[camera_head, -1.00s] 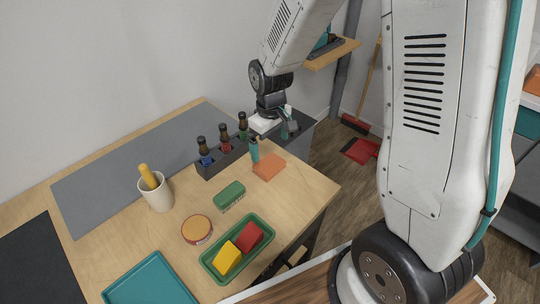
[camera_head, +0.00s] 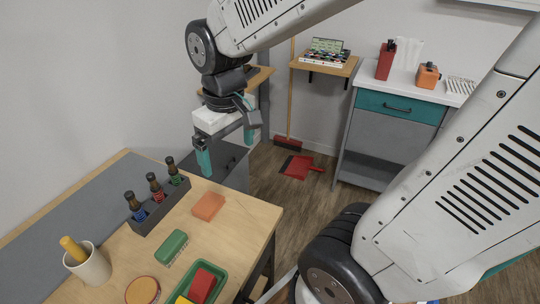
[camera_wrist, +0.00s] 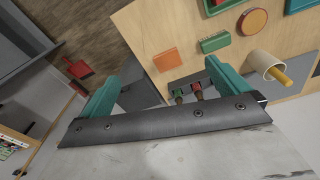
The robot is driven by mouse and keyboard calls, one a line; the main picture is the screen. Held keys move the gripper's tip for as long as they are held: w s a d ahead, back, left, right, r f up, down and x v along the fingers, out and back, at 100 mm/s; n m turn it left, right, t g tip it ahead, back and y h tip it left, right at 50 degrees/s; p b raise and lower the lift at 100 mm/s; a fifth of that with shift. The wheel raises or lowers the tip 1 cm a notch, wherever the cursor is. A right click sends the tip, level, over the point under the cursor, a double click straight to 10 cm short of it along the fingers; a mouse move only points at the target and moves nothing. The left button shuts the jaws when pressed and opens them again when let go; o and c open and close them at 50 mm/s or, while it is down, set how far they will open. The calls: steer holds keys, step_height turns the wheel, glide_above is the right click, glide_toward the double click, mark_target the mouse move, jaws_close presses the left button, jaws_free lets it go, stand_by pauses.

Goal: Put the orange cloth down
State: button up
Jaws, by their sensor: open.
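The orange cloth (camera_head: 208,206) lies flat on the wooden table near its right edge. It also shows in the wrist view (camera_wrist: 167,60), beyond my fingers. My gripper (camera_head: 227,148) is open and empty, with its two teal fingers spread apart. It is in the air above the far corner of the table, clear of the cloth. In the wrist view my gripper (camera_wrist: 165,85) shows its fingers wide apart with nothing held between them.
A dark rack (camera_head: 160,206) with three bottles stands left of the cloth. A green block (camera_head: 171,246), a round tin (camera_head: 142,290), a green tray (camera_head: 220,287) and a cup (camera_head: 92,266) are nearer. A grey cabinet (camera_head: 228,164) stands behind the table. A red dustpan (camera_head: 297,167) lies on the floor.

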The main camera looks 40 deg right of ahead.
steer(key=s+r+m, duration=0.2)
steer(key=s+r, duration=0.2)
steer(key=s, duration=0.7)
steer(key=shift+s+d+r, duration=0.2)
steer(key=shift+s+d, duration=0.2)
stand_by(0.6)
